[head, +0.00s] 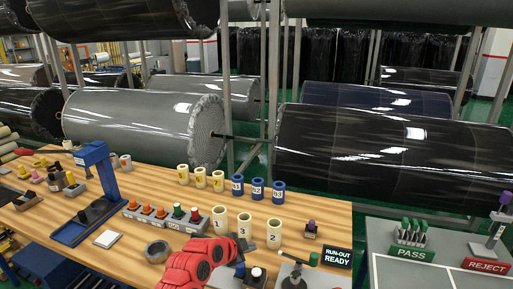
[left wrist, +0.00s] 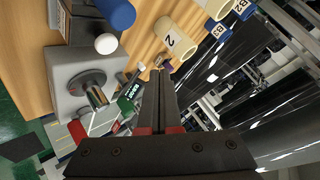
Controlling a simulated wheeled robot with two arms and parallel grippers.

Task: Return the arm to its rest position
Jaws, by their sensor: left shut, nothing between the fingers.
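My left arm's red links (head: 195,262) come in at the bottom of the head view, over the front edge of the wooden bench (head: 330,215). In the left wrist view my left gripper (left wrist: 159,75) has its two dark fingers pressed together with nothing between them. The fingers look apart from the roll, though depth is hard to judge. My right gripper is in neither view.
A blue press (head: 95,155) and a button box (head: 165,216) are at left. The RUN-OUT READY sign (head: 338,257) and PASS/REJECT table (head: 380,237) are at right. Large wrapped rolls (head: 380,150) fill the rack behind.

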